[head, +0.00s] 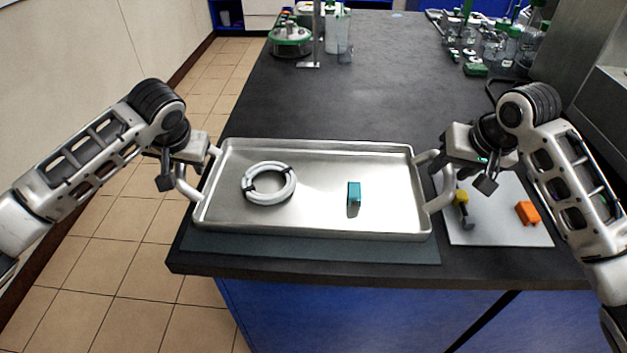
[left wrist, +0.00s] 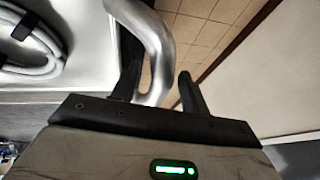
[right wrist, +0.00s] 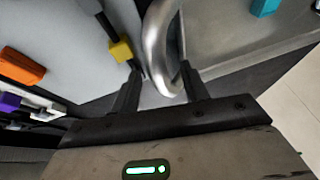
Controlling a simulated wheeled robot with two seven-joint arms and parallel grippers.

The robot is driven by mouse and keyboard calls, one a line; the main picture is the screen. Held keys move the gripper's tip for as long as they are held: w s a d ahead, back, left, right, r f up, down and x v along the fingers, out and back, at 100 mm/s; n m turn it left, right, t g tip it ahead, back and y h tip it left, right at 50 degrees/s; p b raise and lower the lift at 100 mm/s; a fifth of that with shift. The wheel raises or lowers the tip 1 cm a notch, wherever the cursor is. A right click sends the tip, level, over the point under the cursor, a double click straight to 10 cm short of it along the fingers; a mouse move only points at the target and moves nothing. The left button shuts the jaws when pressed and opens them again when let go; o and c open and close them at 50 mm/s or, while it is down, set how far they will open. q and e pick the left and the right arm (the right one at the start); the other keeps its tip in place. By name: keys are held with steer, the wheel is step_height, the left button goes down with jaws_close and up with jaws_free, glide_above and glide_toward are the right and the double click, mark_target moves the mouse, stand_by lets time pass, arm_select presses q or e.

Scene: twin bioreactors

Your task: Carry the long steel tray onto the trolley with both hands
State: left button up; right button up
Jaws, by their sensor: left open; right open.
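The long steel tray (head: 315,218) lies on a dark green mat at the front of the black bench, with a bent handle at each end. A coiled white hose (head: 268,184) and a teal block (head: 354,194) lie in it. My left gripper (head: 177,182) is open at the left handle (left wrist: 155,45); in the left wrist view the handle's bar lies between the fingers (left wrist: 158,88). My right gripper (head: 464,176) is open at the right handle (right wrist: 158,45); in the right wrist view the bar lies between its fingers (right wrist: 160,88). The trolley is not in view.
A pale board (head: 495,232) with a yellow-and-black tool (head: 461,205) and an orange block (head: 528,213) lies right of the tray. Glassware (head: 490,42) and a green-rimmed vessel (head: 290,40) stand at the back. The bench's middle is clear; tiled floor (head: 125,250) lies left.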

arm_select(q)
steer(key=shift+x, duration=0.8)
arm_select(e)
steer(key=shift+x, duration=0.75)
arm_select(q)
jaws_close()
arm_select(e)
jaws_close()
arm_select(q)
steer(key=shift+r, duration=0.1)
arm_select(e)
steer(key=shift+r, duration=0.15)
